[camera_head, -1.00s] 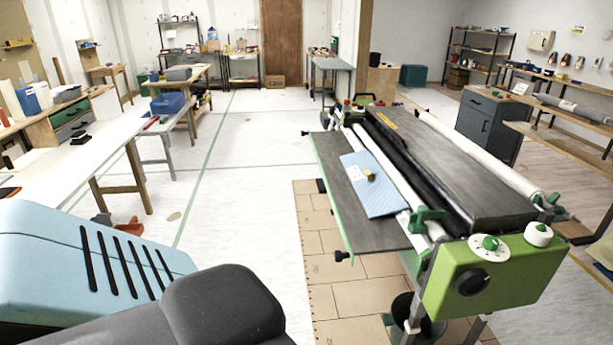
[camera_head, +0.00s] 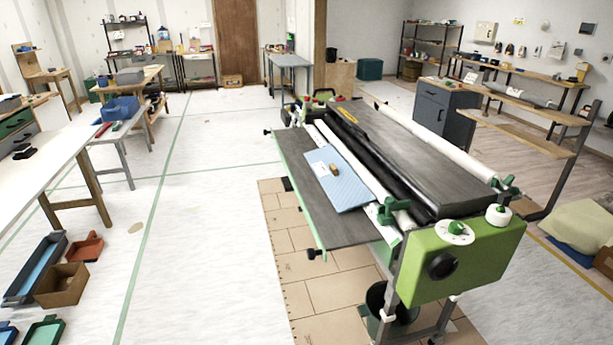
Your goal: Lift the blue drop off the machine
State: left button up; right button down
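The wallpaper pasting machine (camera_head: 465,262) stands right of centre, with a green end box, a dark top and white rollers. A light blue folded sheet (camera_head: 340,190), which looks like the blue drop, lies flat on the machine's grey side shelf (camera_head: 352,229). A small tan, knob-like object (camera_head: 333,169) sits on the blue sheet. Neither of my grippers shows in the head view.
A long white worktable (camera_head: 48,165) stands on the left. Trays (camera_head: 36,268) and a cardboard box (camera_head: 62,286) lie on the floor below it. Cardboard sheeting (camera_head: 325,300) covers the floor under the machine. White floor between table and machine is clear.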

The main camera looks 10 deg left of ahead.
aim_at(346, 192)
jog(key=i+j+z, duration=0.1)
jog(key=z, duration=0.35)
jog(key=i+j+z, duration=0.1)
jog(key=z, duration=0.4)
jog(key=j+z, duration=0.25)
jog(key=z, duration=0.2)
jog(key=j+z, duration=0.5)
jog(key=j, duration=0.45)
jog(key=j+z, duration=0.2)
jog(key=j, duration=1.55)
jog(key=k+j, duration=0.15)
jog(key=j, duration=0.65)
jog(key=j+z, duration=0.05)
